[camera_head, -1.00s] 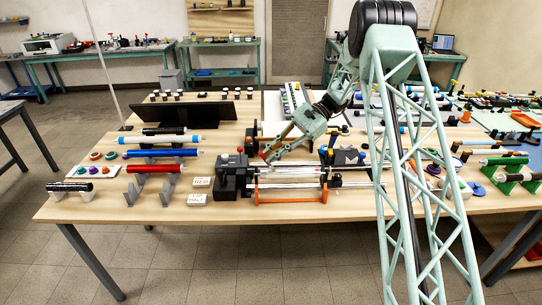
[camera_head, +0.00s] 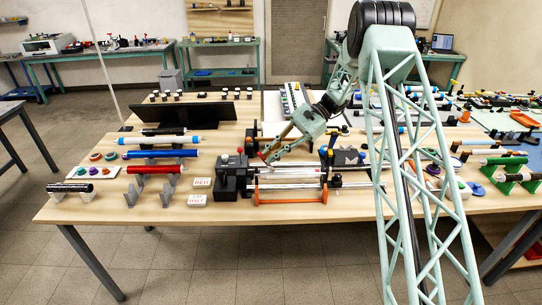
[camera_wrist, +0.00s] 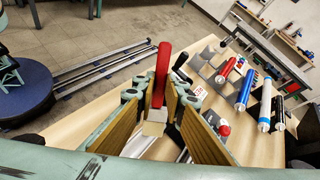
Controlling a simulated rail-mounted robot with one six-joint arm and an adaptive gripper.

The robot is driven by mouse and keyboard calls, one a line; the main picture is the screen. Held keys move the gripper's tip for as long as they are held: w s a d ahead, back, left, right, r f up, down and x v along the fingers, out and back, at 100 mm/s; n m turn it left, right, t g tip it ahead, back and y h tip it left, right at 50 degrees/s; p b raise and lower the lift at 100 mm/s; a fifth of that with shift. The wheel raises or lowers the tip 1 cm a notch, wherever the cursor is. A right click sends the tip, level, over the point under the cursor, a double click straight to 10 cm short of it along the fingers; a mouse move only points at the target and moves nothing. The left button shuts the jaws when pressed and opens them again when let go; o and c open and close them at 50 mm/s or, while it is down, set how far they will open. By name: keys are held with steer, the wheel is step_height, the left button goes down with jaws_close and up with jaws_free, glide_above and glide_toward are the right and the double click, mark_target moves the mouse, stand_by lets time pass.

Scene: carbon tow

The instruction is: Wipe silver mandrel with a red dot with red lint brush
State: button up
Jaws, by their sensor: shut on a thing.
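My gripper (camera_wrist: 155,112) is shut on the red lint brush (camera_wrist: 161,72). The brush's red handle stands up between the pads in the wrist view, with a pale block at its lower end. In the head view my gripper (camera_head: 267,156) is above the left part of a silver mandrel (camera_head: 290,172), near the black chuck block. The mandrel lies level in the fixture. I cannot tell whether the brush touches it, and no red dot on it can be made out.
The black chuck block (camera_head: 232,178) is at the fixture's left end, with an orange frame (camera_head: 290,193) in front. Red (camera_head: 154,169) and blue (camera_head: 160,153) rollers rest on stands to the left. A dark screen (camera_head: 195,114) stands behind. The front table edge is mostly clear.

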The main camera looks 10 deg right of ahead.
steer(key=shift+a+r, duration=0.1)
steer(key=shift+a, duration=0.1)
step_height(320, 180, up, 4)
steer(key=shift+s+f+p, duration=0.1)
steer(key=shift+f+p, duration=0.1)
steer(key=shift+p, duration=0.5)
steer(key=shift+w+r+p, duration=0.2)
steer(key=shift+r+p, duration=0.15)
steer(key=shift+r, duration=0.25)
step_height(320, 180, up, 3)
steer(key=shift+r+p, duration=0.1)
steer(key=shift+p, duration=0.65)
steer(key=shift+s, duration=0.15)
